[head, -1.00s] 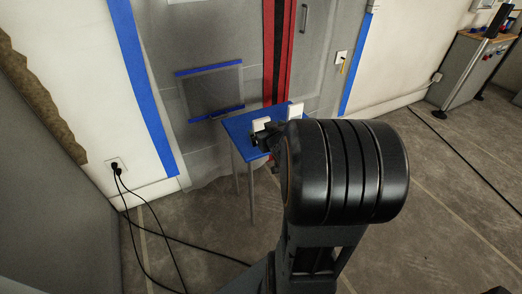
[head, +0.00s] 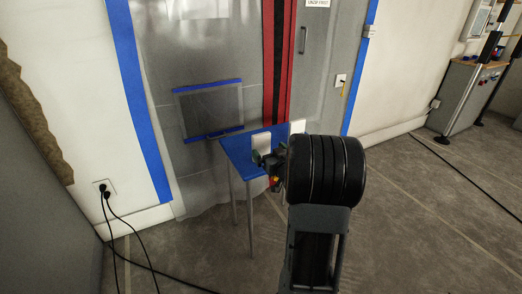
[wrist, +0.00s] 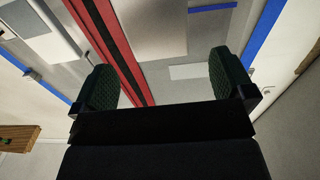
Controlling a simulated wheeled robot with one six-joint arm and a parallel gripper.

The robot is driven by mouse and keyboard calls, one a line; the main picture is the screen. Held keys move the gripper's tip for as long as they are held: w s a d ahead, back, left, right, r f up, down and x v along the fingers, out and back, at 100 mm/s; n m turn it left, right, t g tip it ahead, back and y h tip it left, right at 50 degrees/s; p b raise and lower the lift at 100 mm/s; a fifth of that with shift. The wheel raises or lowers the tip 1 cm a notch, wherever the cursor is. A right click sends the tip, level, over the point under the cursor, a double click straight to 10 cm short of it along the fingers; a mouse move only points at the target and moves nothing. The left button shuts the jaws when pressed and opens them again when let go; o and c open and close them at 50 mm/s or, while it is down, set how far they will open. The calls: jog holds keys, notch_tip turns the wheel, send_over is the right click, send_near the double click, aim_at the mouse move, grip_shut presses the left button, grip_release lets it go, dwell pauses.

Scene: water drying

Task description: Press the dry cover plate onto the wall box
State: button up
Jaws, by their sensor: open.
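Two white plates stand on a small blue table in the head view: one (head: 261,143) near its middle, one (head: 298,127) at its back right. I cannot tell which is dry. A small white wall fitting (head: 341,79) with a yellow strand below it is on the wall at right; it looks like the wall box. My gripper (head: 262,159) is over the table, just in front of the nearer plate and partly hidden by my arm. In the wrist view my gripper (wrist: 163,84) is open, with nothing between its dark ribbed fingers.
The blue table (head: 238,148) stands against grey sheeting with a red-edged strip (head: 278,60). A wall outlet (head: 104,187) at left has black cords running to the floor. A grey workbench (head: 462,95) stands at far right. The floor at right is mostly clear.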

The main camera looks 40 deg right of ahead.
aim_at(262, 142)
jog(key=shift+w+d+r+b, duration=0.1)
jog(key=shift+w+d+b, duration=0.15)
jog(key=shift+w, duration=0.7)
jog(key=shift+w+d+f+b, duration=0.15)
jog(key=shift+w+b, duration=0.2)
jog(key=shift+w, duration=0.55)
jog(key=shift+w+d+r+b, duration=0.2)
jog(key=shift+w+b, duration=0.1)
jog(key=shift+w, duration=0.65)
jog(key=shift+c, duration=0.3)
jog(key=c, duration=0.8)
